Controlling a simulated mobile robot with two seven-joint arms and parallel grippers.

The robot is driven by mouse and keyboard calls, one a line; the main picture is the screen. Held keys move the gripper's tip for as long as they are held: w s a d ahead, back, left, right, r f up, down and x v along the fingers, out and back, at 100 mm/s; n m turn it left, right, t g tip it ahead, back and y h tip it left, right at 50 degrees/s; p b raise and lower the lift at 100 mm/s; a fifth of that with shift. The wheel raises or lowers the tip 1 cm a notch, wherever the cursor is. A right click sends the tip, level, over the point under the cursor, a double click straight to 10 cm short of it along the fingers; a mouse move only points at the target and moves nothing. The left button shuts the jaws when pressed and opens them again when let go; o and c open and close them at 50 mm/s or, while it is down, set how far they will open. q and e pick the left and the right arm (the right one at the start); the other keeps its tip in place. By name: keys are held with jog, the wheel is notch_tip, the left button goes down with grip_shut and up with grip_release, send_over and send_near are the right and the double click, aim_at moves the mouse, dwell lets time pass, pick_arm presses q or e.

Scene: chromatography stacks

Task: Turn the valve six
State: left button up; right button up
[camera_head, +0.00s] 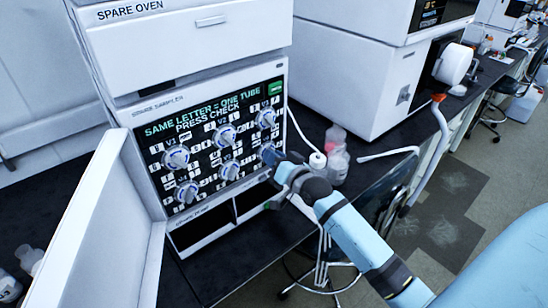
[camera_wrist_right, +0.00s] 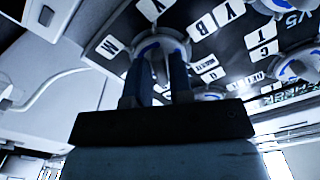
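The valve panel (camera_head: 204,126) is a black face on a white instrument, with two rows of round knobs with blue rings and white letter tags. Valve six is the lower right knob (camera_head: 266,149), mostly covered by my right gripper (camera_head: 276,160). In the right wrist view, the gripper's two dark fingers (camera_wrist_right: 159,72) reach up over a white and blue knob (camera_wrist_right: 150,44), close together with a narrow gap. Whether they press on its grip is too dark to tell. The valve five knob (camera_head: 229,170) is just left. My left gripper is in neither view.
White and clear bottles (camera_head: 338,166) stand on the dark bench just right of the panel, close to my right wrist. A white upright panel (camera_head: 100,220) rises at the left. A spare oven (camera_head: 185,40) sits above. A stool stands below right.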

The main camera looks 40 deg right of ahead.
grip_shut()
jog(key=shift+d+n+p, duration=0.1)
jog(key=shift+n+p, duration=2.55)
jog(key=shift+n, duration=3.25)
jog(key=shift+o, duration=2.2)
grip_release()
